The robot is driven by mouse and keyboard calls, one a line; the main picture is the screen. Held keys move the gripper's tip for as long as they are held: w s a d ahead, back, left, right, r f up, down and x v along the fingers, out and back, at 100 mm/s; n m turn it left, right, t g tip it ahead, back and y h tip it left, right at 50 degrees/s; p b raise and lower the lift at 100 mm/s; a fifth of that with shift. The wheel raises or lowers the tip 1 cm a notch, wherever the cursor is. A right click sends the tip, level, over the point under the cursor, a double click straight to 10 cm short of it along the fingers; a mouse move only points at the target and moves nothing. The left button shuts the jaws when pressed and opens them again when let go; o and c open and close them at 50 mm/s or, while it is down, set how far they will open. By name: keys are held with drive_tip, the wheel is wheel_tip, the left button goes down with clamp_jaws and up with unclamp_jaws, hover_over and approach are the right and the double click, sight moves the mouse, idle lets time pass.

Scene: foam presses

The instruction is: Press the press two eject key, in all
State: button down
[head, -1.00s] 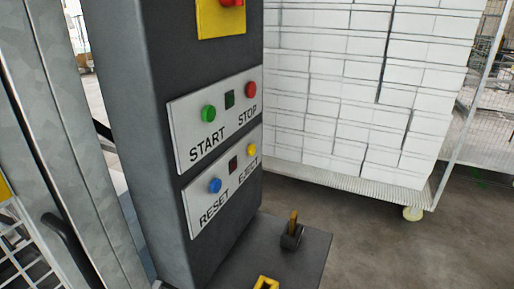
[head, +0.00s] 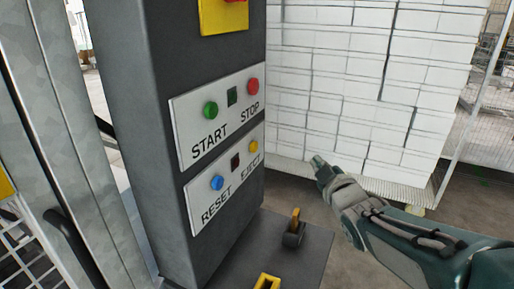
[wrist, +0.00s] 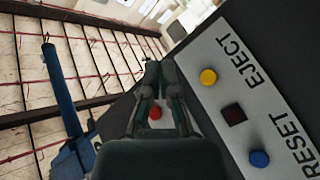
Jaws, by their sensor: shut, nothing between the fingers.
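The yellow eject key (head: 254,146) is on the lower white plate of the dark control column, above the word EJECT. It also shows in the wrist view (wrist: 208,77), to the right of my gripper. My gripper (head: 317,162) is shut and empty, to the right of the column in the head view and apart from the key. In the wrist view my gripper (wrist: 153,66) points past the plate's edge, with a red button (wrist: 155,113) showing between its finger links. No press number shows.
The blue reset button (head: 217,183) and a dark square indicator (head: 236,162) share the plate. Above are the green start (head: 210,110) and red stop (head: 253,86) buttons. A lever (head: 294,230) stands on the ledge below. A cart of white boxes (head: 350,80) stands behind.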

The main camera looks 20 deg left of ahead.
sight(254, 147)
drive_tip(key=a+n+y, duration=0.2)
drive_tip(key=a, duration=0.1)
drive_tip(key=shift+a+r, duration=0.2)
drive_tip(key=a, duration=0.8)
drive_tip(key=shift+w+a, duration=0.35)
drive_tip(key=shift+a, duration=0.05)
idle(1.1)
drive_tip(key=shift+a, duration=0.35)
